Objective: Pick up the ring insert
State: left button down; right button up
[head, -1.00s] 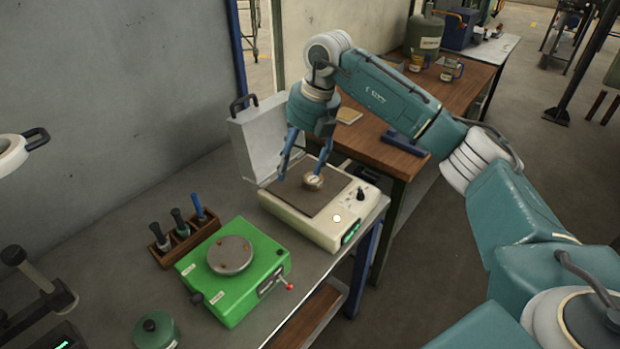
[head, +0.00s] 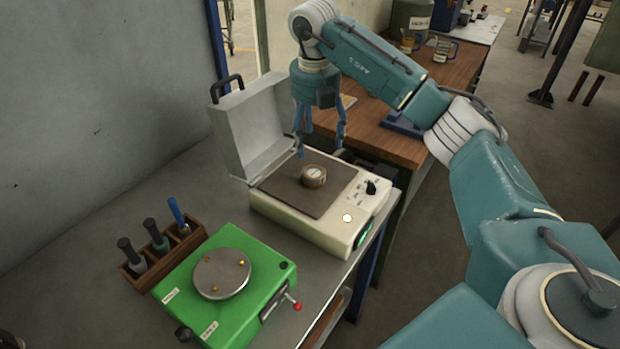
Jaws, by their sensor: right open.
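The ring insert (head: 313,176) is a small round metallic piece. It sits on the dark plate of a cream box-shaped device (head: 301,228) with its lid raised. My right gripper (head: 320,153) points down just behind and above the ring insert, with its two blue fingers apart and nothing between them. The fingers look clear of the ring, but the exact gap is hard to judge. My left gripper is not in view.
The raised lid (head: 246,128) stands behind the device, left of my right gripper. A green fixture (head: 252,265) with a round metal disc is at the front. A wooden rack (head: 165,256) holds several handled tools. A wooden bench (head: 455,82) with mugs stands behind.

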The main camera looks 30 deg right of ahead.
aim_at(314, 171)
notch_tip(314, 171, down, 4)
jog(key=shift+s+d+r+p, duration=0.1)
jog(key=shift+d+r+p, duration=0.1)
jog(key=shift+p, duration=0.4)
jog(key=shift+f, duration=0.4)
jog(key=f+p, duration=0.2)
jog(key=f, duration=0.3)
jog(key=shift+w+a+p, duration=0.3)
jog(key=shift+w+p, duration=0.1)
jog(key=shift+d+f, duration=0.1)
jog(key=shift+f, duration=0.35)
jog(key=c, duration=1.7)
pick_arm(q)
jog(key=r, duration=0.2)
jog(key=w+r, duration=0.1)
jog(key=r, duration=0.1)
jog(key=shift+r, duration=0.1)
pick_arm(e)
jog(key=shift+w+r, duration=0.1)
jog(key=shift+w, duration=0.05)
grip_shut()
jog(key=shift+r, duration=0.1)
